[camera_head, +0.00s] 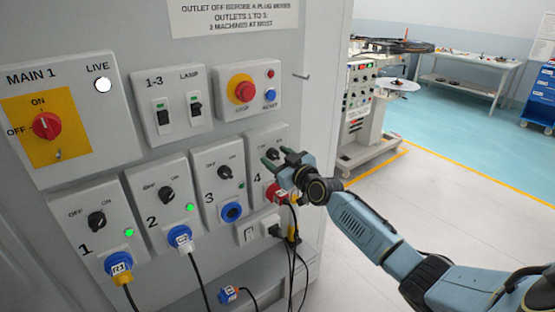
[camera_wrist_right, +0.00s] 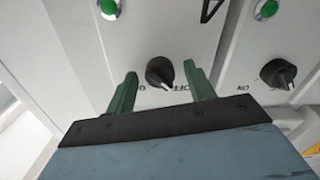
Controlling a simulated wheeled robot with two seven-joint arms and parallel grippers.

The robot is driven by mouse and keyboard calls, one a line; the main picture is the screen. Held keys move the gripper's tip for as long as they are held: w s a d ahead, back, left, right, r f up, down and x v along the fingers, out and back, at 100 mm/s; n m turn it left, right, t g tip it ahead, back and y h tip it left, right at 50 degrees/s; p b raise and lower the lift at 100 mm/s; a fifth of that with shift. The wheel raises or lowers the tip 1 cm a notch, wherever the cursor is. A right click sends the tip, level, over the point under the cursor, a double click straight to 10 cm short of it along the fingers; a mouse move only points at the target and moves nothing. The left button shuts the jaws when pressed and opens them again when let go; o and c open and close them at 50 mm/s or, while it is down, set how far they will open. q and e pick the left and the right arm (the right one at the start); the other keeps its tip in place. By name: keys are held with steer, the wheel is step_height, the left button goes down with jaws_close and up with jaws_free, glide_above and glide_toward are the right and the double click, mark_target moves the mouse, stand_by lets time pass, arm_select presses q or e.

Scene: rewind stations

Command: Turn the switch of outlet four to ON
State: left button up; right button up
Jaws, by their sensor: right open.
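Outlet four's panel (camera_head: 254,145) is the rightmost of the row, with a red socket (camera_head: 271,192) partly behind my right gripper (camera_head: 279,158). Its black switch knob (camera_wrist_right: 160,72) shows in the right wrist view, which is upside down. The knob's white mark points toward the OFF label (camera_wrist_right: 182,87). My right gripper (camera_wrist_right: 160,70) is open, its green fingers on either side of the knob with gaps visible. Outlet four's green lamp (camera_wrist_right: 108,8) shows at the top edge. My left gripper is not in view.
Outlet three's knob (camera_wrist_right: 278,74) sits beside outlet four's. Outlets one (camera_head: 96,221) and two (camera_head: 166,193) have glowing green lamps and plugged cables. A red stop button (camera_head: 243,89) is above. Black cables (camera_head: 291,260) hang below my right wrist.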

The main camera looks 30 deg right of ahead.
steer(key=c, duration=1)
steer(key=shift+m, duration=0.3)
steer(key=m, duration=0.3)
steer(key=shift+m, duration=0.4)
steer(key=m, duration=0.4)
steer(key=shift+m+b, duration=0.3)
steer(key=shift+b, duration=0.05)
steer(key=m, duration=0.4)
steer(key=shift+m+p, duration=0.3)
steer(key=shift+m, duration=2.1)
